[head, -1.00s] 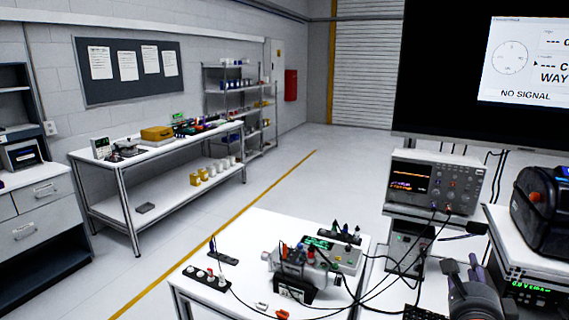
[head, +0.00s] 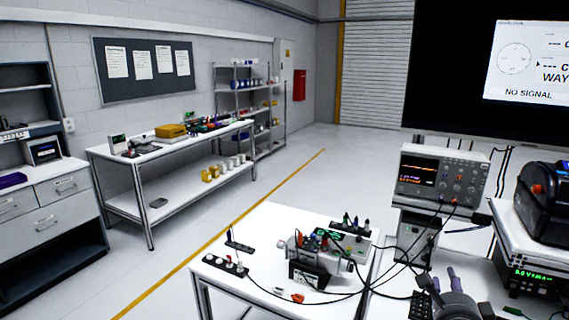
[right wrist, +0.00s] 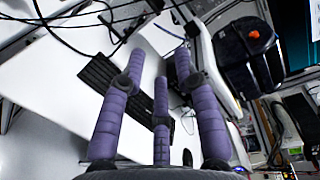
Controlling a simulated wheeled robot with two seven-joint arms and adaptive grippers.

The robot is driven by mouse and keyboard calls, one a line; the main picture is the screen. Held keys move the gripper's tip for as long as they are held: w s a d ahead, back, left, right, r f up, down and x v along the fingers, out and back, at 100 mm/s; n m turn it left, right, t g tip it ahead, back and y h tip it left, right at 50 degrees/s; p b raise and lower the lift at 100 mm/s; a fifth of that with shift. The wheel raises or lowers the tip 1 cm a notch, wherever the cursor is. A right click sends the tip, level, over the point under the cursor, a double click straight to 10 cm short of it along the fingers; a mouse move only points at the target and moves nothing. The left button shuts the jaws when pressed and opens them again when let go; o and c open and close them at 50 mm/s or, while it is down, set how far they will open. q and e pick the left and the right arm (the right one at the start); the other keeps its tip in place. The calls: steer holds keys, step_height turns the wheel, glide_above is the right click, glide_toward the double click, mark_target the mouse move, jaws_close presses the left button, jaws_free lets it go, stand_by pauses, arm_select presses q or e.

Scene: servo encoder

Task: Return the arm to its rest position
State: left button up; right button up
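My right gripper (head: 438,282) shows at the bottom right of the head view, over the right part of the white work table (head: 262,290). In the right wrist view, its purple fingers (right wrist: 160,65) are spread apart with nothing between them. A grey servo unit (head: 318,262) with cables stands on the table to the left of this gripper, apart from it. My left gripper is in neither view.
A dark keyboard (right wrist: 105,72) lies near the right gripper. An oscilloscope (head: 442,178) stands on a raised stand behind it. A black and orange machine (head: 545,200) stands at the right. Loose cables (head: 405,265) cross the table. Open floor (head: 215,235) lies to the left.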

steer(key=w+a+f+n+g+y, duration=0.15)
steer(key=a+f+n, duration=0.3)
steer(key=f, duration=0.55)
steer(key=a+f+n+g+y, duration=0.3)
steer(key=a+f+n, duration=0.15)
steer(key=f, duration=0.65)
steer(key=w+a+f+n+g+y, duration=0.1)
steer(key=a+f+n+g+y, duration=0.3)
steer(key=f, duration=0.6)
steer(key=s+a+f+n+g+y, duration=0.1)
steer(key=s+a+f+n+g, duration=0.2)
steer(key=s+a+f, duration=0.4)
steer(key=s+a+f+n+g+y, duration=0.1)
steer(key=s+a+f+n+g, duration=0.2)
steer(key=s+f, duration=1.1)
steer(key=a+f+n, duration=0.1)
steer(key=a+n, duration=0.2)
steer(key=a, duration=0.1)
steer(key=shift+s+a+f, duration=0.2)
steer(key=shift+a+f, duration=0.2)
steer(key=shift+d, duration=0.15)
